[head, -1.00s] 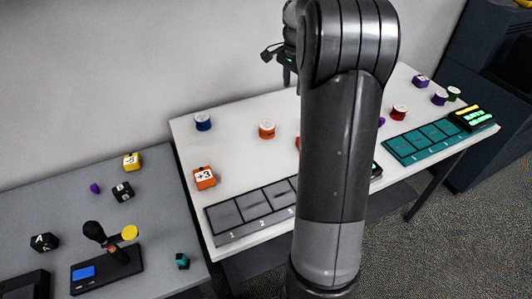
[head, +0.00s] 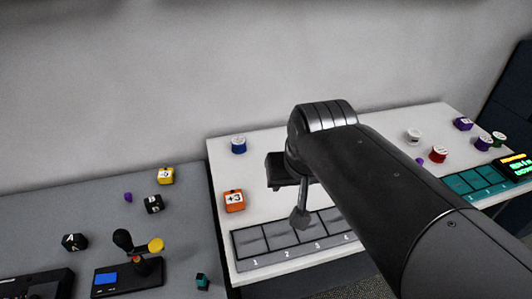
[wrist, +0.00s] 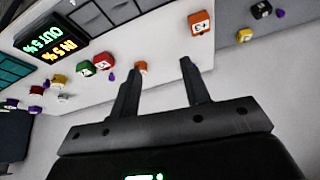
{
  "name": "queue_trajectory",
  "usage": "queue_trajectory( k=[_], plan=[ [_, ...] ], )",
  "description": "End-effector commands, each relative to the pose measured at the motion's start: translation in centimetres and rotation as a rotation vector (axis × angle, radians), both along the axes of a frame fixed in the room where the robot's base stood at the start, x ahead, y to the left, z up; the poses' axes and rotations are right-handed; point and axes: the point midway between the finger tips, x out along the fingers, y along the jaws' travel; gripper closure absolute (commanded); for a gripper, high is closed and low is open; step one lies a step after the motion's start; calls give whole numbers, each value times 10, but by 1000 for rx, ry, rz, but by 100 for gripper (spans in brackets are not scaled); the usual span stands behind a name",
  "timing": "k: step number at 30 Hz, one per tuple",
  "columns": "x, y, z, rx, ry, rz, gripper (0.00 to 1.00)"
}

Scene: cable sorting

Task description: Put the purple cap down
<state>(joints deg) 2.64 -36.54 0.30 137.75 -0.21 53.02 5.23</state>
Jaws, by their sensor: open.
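A round purple cap (head: 484,142) with a pale top stands at the right of the white table, beside a green one. A dark purple piece (wrist: 12,103) at the left of the wrist view may be the same cap; I cannot be sure. My gripper (head: 301,217) hangs over the numbered tray, far to the left of the cap. In the wrist view its two fingers (wrist: 158,67) are spread, with nothing between them. My arm hides the middle of the table.
The grey numbered tray (head: 268,263) lies along the front edge. An orange +3 block (head: 234,201) and a blue cap (head: 238,145) stand left of my gripper. A red cap (head: 438,154) and teal tray (head: 455,181) lie to the right.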

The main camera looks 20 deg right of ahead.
Motion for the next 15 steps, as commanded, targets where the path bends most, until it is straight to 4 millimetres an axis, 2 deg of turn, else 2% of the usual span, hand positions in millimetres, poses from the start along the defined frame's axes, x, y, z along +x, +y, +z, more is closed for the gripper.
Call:
queue_trajectory(
  k=[3, 6, 15],
  plan=[
    [-20, 8, -9, -21, -27, 77, 57],
    [-28, 11, -15, -32, -39, 112, 57],
    [-31, 12, -17, -36, -41, 125, 57]
  ],
)
